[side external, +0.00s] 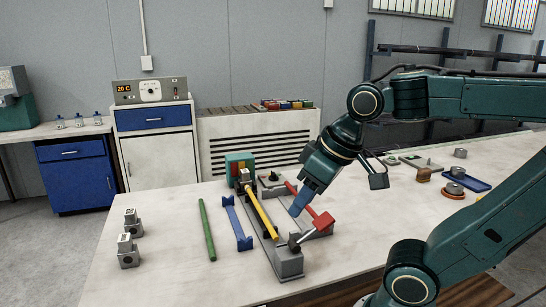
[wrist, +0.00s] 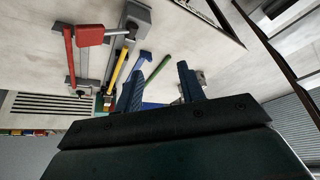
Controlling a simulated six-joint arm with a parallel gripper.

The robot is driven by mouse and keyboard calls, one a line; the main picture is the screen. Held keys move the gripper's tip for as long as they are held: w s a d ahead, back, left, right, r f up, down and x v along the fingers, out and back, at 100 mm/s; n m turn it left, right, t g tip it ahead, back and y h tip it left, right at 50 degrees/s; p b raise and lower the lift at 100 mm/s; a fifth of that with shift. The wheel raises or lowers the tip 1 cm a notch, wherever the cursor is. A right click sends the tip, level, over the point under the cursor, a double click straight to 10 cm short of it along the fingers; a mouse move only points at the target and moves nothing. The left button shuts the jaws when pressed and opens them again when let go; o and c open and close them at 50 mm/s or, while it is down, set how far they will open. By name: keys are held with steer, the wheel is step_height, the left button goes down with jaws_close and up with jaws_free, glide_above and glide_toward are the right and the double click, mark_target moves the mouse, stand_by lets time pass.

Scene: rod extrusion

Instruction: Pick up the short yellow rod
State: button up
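The yellow rod (side external: 261,212) lies lengthwise along the grey extrusion bench in the side view, running from the block at its far end toward the near end. In the wrist view the yellow rod (wrist: 118,68) shows left of the fingers. My gripper (side external: 298,204) is above the bench, to the right of the rod and apart from it in the side view. In the wrist view my gripper (wrist: 161,86) has its two blue fingers spread with nothing held between them. I cannot tell its exact height above the bench.
A blue bar with wider ends (side external: 236,224) and a green rod (side external: 207,230) lie left of the bench. A red-handled lever (side external: 320,221) stands close to the fingers. Grey blocks (side external: 128,250) sit at the table's left. The front left of the table (side external: 170,280) is clear.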

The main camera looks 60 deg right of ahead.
steer(key=w+d+r+m+g, duration=0.1)
steer(key=w+d+r+m, duration=0.15)
steer(key=w, duration=0.35)
steer(key=m+g+y, duration=0.1)
steer(key=m+g, duration=0.2)
steer(key=m, duration=0.3)
glide_above(259, 206)
steer(key=s, duration=0.1)
step_height(259, 206, down, 15)
steer(key=shift+d, duration=0.35)
steer(key=shift+w+a+f, duration=0.15)
steer(key=shift+w+f, duration=0.05)
steer(key=shift+f, duration=1.05)
steer(key=shift+w+a+f, duration=0.15)
steer(key=shift+f, duration=1.1)
jaws_close()
